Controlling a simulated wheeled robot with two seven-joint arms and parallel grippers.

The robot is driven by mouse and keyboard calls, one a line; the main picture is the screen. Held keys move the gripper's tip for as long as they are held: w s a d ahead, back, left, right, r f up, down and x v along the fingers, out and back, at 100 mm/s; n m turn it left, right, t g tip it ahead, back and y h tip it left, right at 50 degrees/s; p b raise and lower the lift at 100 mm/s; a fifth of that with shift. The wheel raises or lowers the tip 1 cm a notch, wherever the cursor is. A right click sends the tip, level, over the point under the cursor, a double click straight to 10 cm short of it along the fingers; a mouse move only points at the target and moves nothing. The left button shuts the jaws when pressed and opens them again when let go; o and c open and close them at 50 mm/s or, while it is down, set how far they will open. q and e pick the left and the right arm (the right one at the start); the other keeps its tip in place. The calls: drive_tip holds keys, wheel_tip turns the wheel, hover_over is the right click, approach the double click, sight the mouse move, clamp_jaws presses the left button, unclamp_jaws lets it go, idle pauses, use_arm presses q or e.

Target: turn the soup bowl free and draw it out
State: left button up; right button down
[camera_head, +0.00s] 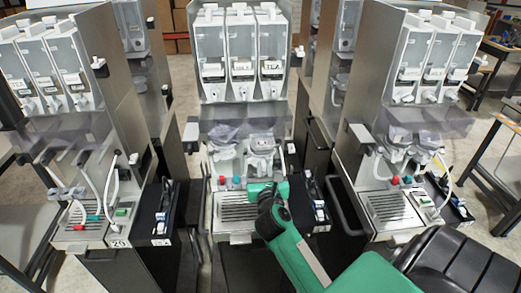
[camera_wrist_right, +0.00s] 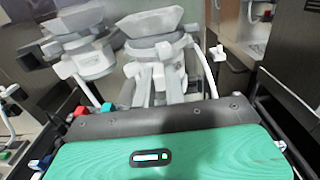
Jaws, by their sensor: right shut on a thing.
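The middle dispenser (camera_head: 238,60) has two pale mixing bowls under its canisters. The right-hand one, which I take for the soup bowl (camera_head: 262,143), also shows in the right wrist view (camera_wrist_right: 153,45), with a wide funnel top and a grey collar. My right gripper (camera_head: 262,172) comes in low from the front, its green wrist over the drip tray. In the right wrist view its fingers (camera_wrist_right: 162,85) are shut on the bowl's lower part; the exact contact is partly hidden. The bowl looks upright under the dispenser. The left-hand bowl (camera_head: 223,148) stands close beside it. My left gripper is out of view.
Similar dispensers stand at the left (camera_head: 75,75) and right (camera_head: 425,60). A slotted drip tray (camera_head: 238,212) lies below the bowls, with red and blue-green knobs behind it. A black side bin (camera_head: 318,205) stands close to the right of my wrist.

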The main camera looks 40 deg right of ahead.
drive_tip(key=shift+v, duration=2.15)
drive_tip(key=b+v, duration=0.1)
drive_tip(key=v, duration=0.8)
drive_tip(key=shift+r, duration=0.15)
